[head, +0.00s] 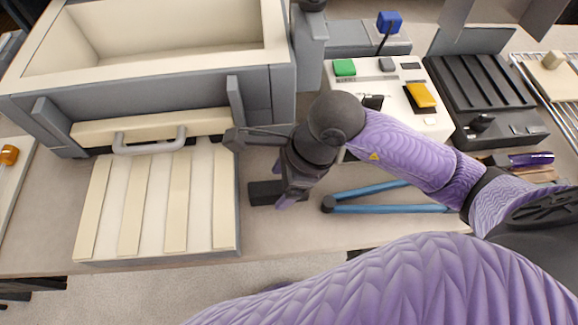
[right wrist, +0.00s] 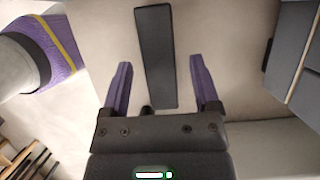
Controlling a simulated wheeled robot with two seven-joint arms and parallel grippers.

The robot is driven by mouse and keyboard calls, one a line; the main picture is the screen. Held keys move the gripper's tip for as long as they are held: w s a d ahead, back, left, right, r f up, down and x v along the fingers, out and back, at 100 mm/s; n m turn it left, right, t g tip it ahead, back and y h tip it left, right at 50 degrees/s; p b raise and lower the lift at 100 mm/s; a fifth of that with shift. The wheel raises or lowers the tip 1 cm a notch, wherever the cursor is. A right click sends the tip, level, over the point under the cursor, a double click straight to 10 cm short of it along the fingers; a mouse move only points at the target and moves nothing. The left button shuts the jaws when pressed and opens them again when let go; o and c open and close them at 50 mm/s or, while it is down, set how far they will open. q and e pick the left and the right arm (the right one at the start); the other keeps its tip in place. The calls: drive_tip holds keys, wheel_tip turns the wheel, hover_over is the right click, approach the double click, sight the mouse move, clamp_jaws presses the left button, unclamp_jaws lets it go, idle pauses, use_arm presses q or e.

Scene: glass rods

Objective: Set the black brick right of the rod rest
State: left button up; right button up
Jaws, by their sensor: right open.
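The black brick (head: 263,193) lies flat on the table, just right of a cream slatted board (head: 152,252). This board may be the rod rest; I cannot tell for sure. My right gripper (head: 287,199) is over the brick's right part in the head view and hides some of it. In the right wrist view the brick (right wrist: 155,50) is a long dark bar reaching between the open purple fingers of my right gripper (right wrist: 160,68), with gaps on both sides. My left gripper is not in view.
A grey bin with a cream lining (head: 270,85) stands behind the board. Blue hinged bars (head: 385,208) lie right of my gripper. Behind them are a white button box (head: 345,88) and a black ribbed tray (head: 475,80). The table's front strip is clear.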

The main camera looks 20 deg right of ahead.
use_arm(q)
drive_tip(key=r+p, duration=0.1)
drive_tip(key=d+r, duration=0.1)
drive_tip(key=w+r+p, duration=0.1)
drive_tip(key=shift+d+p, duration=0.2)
drive_tip(key=shift+p, duration=0.15)
use_arm(e)
drive_tip(key=v, duration=1.1)
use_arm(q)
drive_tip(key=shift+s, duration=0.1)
